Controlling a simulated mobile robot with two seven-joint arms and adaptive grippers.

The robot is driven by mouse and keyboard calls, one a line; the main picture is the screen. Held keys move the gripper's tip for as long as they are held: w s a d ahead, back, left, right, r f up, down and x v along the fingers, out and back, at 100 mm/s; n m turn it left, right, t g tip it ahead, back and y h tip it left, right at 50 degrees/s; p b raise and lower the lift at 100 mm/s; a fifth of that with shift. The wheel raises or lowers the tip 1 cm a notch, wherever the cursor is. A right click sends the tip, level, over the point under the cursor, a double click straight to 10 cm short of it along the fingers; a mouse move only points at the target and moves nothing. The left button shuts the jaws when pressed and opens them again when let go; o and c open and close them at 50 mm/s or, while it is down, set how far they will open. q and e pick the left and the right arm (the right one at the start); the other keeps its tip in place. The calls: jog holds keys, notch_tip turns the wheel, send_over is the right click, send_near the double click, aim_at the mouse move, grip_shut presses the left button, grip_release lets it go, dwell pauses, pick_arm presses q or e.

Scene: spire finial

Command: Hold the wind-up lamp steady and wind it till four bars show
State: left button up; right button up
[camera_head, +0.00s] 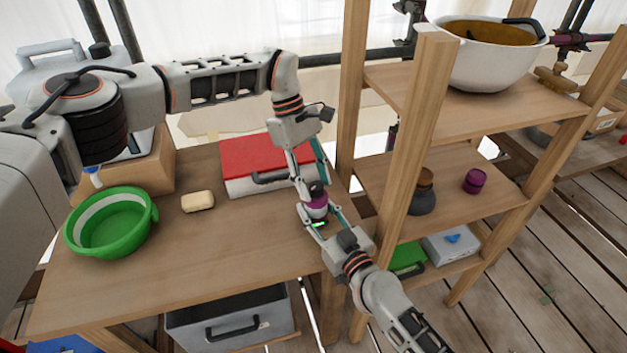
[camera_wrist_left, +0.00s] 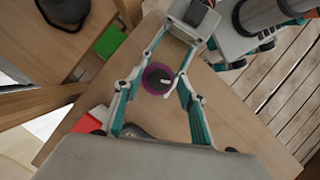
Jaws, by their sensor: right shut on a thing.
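The wind-up lamp (camera_head: 317,201) stands near the right end of the wooden table, with a purple body and a dark top. In the left wrist view I see the lamp (camera_wrist_left: 153,75) from above, with a small white piece on its dark top. A tiny green glow shows low on its front; I cannot count bars. My right gripper (camera_head: 325,214) comes from the front right and is shut on the lamp's body. My left gripper (camera_head: 312,184) points down over the lamp. In its wrist view its fingers (camera_wrist_left: 154,86) are spread on either side of the lamp's top, apart from it.
A red-lidded case (camera_head: 262,160) lies close behind and left of the lamp. A wooden shelf (camera_head: 437,190) stands just to the right. A yellowish block (camera_head: 197,201) and a green basin (camera_head: 108,225) are farther left. The table's front middle is clear.

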pick_arm(q)
jog(key=v, duration=1.2)
